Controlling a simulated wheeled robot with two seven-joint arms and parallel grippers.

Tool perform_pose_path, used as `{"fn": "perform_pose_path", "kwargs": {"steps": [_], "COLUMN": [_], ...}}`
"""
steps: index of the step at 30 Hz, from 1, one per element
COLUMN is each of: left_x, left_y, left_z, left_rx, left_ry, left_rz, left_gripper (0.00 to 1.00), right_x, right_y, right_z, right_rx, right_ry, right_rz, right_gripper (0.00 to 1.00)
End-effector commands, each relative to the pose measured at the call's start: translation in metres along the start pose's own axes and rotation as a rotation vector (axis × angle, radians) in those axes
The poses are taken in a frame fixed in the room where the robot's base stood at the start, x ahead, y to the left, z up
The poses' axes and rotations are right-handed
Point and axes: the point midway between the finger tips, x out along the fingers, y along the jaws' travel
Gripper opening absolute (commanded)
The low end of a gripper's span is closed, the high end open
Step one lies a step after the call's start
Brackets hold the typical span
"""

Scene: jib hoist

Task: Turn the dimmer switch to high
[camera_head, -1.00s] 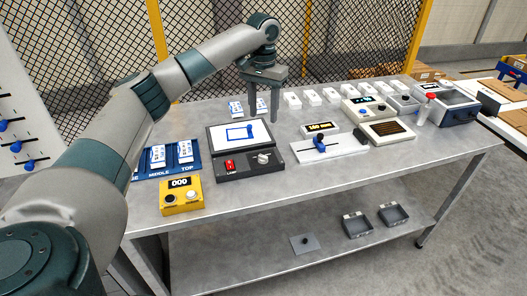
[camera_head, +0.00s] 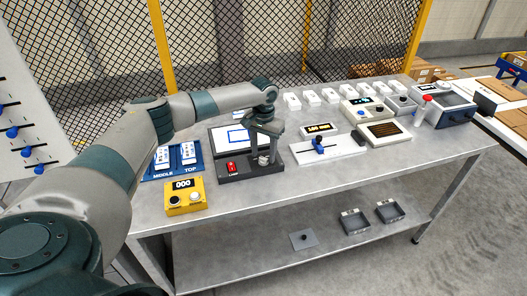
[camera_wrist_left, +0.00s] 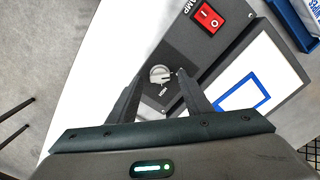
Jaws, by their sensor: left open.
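The dimmer switch is a silver-grey round knob (camera_wrist_left: 160,74) on the dark front panel of a lamp box (camera_head: 236,171). The box has a red rocker switch (camera_head: 231,167) to the left of the knob and a white top panel with a blue square outline (camera_head: 237,136). My left gripper (camera_head: 264,153) is open and points down over the knob end of the panel. In the left wrist view the knob appears between its two fingertips, with a gap visible on both sides. Small lettering beside the knob is too small to read surely. My right gripper is not in view.
A yellow counter box (camera_head: 185,196) and a blue tray of white switches (camera_head: 176,158) stand left of the lamp box. A white slider board (camera_head: 325,149) with a blue knob stands to the right. Several white blocks line the back. A mesh fence (camera_head: 290,45) rises behind.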

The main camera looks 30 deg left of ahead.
Motion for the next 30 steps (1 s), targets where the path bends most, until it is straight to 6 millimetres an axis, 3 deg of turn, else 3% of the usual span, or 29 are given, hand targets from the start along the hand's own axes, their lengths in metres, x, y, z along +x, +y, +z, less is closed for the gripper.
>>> {"fn": "perform_pose_path", "kwargs": {"steps": [14, 20, 30], "left_x": [0.0115, 0.0112, 0.0108], "left_y": [-0.0002, -0.0002, -0.0004], "left_z": [-0.0001, -0.0001, -0.0002], "left_rx": [0.001, 0.0, 0.021], "left_ry": [0.001, 0.001, 0.001], "left_rz": [0.0, 0.0, 0.0], "left_gripper": [0.45, 0.04, 0.04], "right_x": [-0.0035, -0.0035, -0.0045], "right_y": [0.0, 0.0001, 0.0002], "right_z": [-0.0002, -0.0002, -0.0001], "right_rx": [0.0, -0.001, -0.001], "right_ry": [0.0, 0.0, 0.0], "right_rz": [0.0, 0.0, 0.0], "right_gripper": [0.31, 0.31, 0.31]}}
